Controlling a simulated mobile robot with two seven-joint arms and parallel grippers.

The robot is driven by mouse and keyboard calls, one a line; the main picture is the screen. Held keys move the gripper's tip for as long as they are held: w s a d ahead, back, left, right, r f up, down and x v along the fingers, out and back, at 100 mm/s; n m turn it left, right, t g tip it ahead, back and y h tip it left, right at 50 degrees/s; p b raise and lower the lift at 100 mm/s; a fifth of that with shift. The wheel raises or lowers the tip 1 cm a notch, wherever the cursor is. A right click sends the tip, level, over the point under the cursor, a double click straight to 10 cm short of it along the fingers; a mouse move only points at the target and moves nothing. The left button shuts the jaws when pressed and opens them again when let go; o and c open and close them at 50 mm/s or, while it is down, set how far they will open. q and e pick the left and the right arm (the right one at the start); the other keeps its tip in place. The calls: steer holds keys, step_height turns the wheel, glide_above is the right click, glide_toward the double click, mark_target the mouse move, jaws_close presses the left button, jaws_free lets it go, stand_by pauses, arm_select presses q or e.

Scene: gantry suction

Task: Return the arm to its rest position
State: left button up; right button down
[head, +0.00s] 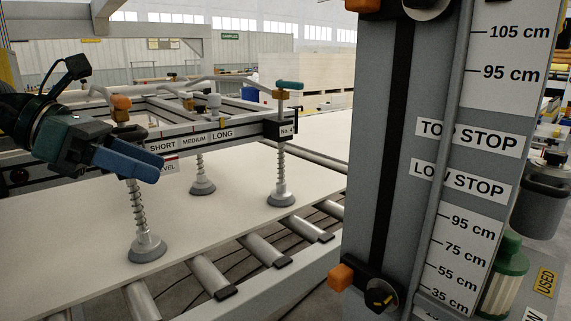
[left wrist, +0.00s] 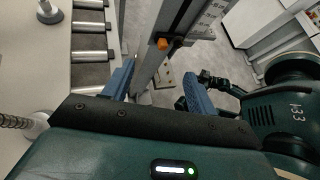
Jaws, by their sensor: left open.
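My left gripper (head: 138,162) comes in from the left in the head view, with its blue fingers in front of the suction frame's near rail. In the left wrist view the left gripper (left wrist: 158,72) has its two blue fingers apart and nothing between them. The suction frame (head: 215,131) carries SHORT, MEDIUM and LONG labels and spring-mounted suction cups (head: 281,192). The cups stand on a large pale board (head: 75,240). Whether the gripper touches the frame is unclear. My right gripper is not in view.
A grey post (head: 385,130) with a centimetre scale and TOP STOP and LOW STOP labels stands close on the right, with an orange-tipped clamp (head: 343,277) low on it. A grey bin (head: 543,200) stands further right.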

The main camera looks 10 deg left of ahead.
arm_select(q)
steer(key=w+d+f+n+g+h+p, duration=0.1)
steer(key=w+d+n+h+p, duration=0.3)
steer(key=d+h, duration=0.45)
step_height(320, 180, down, 7)
steer(key=w+d+n+t+y+p, duration=0.1)
steer(key=n+t+y+p, duration=0.15)
steer(key=n+t, duration=0.5)
steer(key=w+n+t+y+p, duration=0.1)
steer(key=n+t+p, duration=0.3)
steer(key=n, duration=0.7)
steer(key=s+f+n+y+p, duration=0.45)
steer(key=f+n+y, duration=0.65)
steer(key=f+n, duration=0.45)
steer(key=s+d+f+n+g+y+p, duration=0.1)
steer(key=s+d+f+n+g+p, duration=0.1)
steer(key=s+f+n+g, duration=0.3)
steer(key=s+d+f, duration=0.1)
steer(key=s+f, duration=0.3)
steer(key=s, duration=0.2)
steer(key=shift+s+f+n, duration=0.35)
steer(key=shift+s+n, duration=0.05)
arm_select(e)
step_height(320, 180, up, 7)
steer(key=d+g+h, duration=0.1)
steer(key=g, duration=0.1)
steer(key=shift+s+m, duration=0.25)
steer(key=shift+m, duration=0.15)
arm_select(q)
steer(key=shift+g, duration=0.25)
